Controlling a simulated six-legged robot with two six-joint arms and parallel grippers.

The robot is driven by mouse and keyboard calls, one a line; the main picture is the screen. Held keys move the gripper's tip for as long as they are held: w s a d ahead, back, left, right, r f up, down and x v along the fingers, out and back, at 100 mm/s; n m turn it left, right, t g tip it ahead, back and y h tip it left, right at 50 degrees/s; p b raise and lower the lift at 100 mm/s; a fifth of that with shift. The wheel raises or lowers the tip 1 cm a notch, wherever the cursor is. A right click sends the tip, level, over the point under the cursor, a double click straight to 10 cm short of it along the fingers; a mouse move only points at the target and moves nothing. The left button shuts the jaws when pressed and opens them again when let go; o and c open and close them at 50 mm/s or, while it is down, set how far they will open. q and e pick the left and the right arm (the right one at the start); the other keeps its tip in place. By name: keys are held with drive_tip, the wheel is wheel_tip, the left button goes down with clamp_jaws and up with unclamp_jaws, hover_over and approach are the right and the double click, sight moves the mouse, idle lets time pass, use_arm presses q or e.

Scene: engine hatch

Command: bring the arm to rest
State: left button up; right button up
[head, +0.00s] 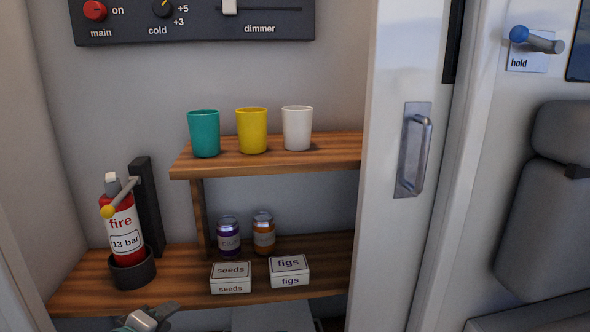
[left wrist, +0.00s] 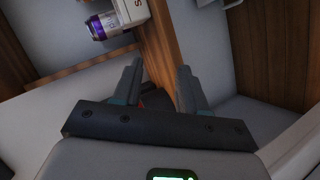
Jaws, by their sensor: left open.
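My left gripper (head: 148,318) shows at the bottom edge of the head view, low in front of the lower wooden shelf. In the left wrist view its two fingers (left wrist: 158,88) are apart, with nothing held between them. A wooden edge lies beyond the fingers there. My right gripper is in neither view.
The lower shelf (head: 185,286) holds a fire extinguisher (head: 122,235), a purple can (head: 228,240), an orange can (head: 263,236), a seeds box (head: 230,277) and a figs box (head: 289,270). Three cups stand on the upper shelf (head: 330,146). A door with a handle (head: 421,150) is at right.

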use_arm(q)
drive_tip(key=s+d+f+m+g+h, duration=0.1)
drive_tip(key=s+d+f+g, duration=0.5)
drive_tip(key=f, duration=0.6)
drive_tip(key=s+d+f+m+g+h, duration=0.15)
drive_tip(key=s+d+f, duration=0.25)
drive_tip(key=d+f, duration=0.55)
drive_tip(key=s+d+f+m+g, duration=0.2)
drive_tip(key=s+f+m, duration=0.25)
drive_tip(key=s, duration=0.35)
drive_tip(key=s+d+f+m+g, duration=0.2)
drive_tip(key=s+f+m+g, duration=0.1)
drive_tip(key=s+f, duration=0.35)
wheel_tip(320, 180, up, 32)
drive_tip(key=s+p, duration=0.1)
drive_tip(key=p, duration=3.1)
drive_tip(key=shift+s+d+r+m, duration=0.2)
drive_tip(key=shift+d+m, duration=0.05)
drive_tip(key=shift+m, duration=0.05)
